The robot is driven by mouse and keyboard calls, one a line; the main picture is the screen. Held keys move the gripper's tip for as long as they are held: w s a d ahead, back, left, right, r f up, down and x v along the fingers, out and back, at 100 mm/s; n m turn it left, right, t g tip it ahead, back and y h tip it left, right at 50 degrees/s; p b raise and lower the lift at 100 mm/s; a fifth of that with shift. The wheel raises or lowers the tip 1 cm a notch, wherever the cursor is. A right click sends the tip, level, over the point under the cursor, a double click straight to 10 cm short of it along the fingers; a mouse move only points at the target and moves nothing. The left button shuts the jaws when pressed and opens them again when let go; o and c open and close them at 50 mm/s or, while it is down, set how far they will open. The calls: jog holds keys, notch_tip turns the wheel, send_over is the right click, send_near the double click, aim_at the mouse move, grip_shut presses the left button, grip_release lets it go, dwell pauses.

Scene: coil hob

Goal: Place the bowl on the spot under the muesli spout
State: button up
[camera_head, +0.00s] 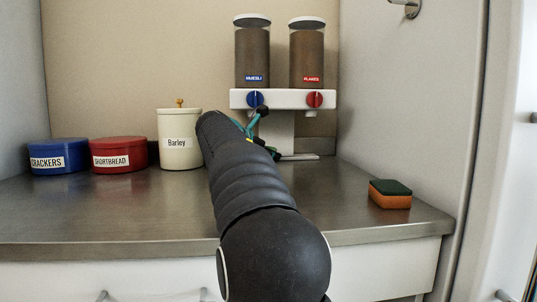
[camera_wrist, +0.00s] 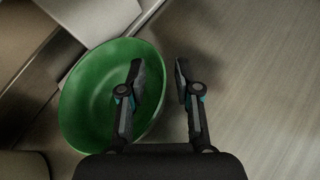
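I see a gap around the rim. The muesli canister (camera_head: 253,60), with a blue knob (camera_head: 255,99), is the left one on the white dispenser (camera_head: 283,98). My arm covers its spout and the spot below. A pale slab (camera_wrist: 97,18), perhaps the dispenser's base, lies beyond the bowl in the wrist view.
The flakes canister (camera_head: 307,55) is on the right of the dispenser. A Barley jar (camera_head: 180,152), a red shortbread tin (camera_head: 118,160) and a blue crackers tin (camera_head: 58,161) stand left. A sponge (camera_head: 390,194) lies right. The front left of the metal counter (camera_head: 110,212) is clear.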

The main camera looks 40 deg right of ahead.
jog(key=shift+r, duration=0.1)
jog(key=v, duration=1.2)
jog(key=shift+p, duration=0.4)
dwell(1.7)
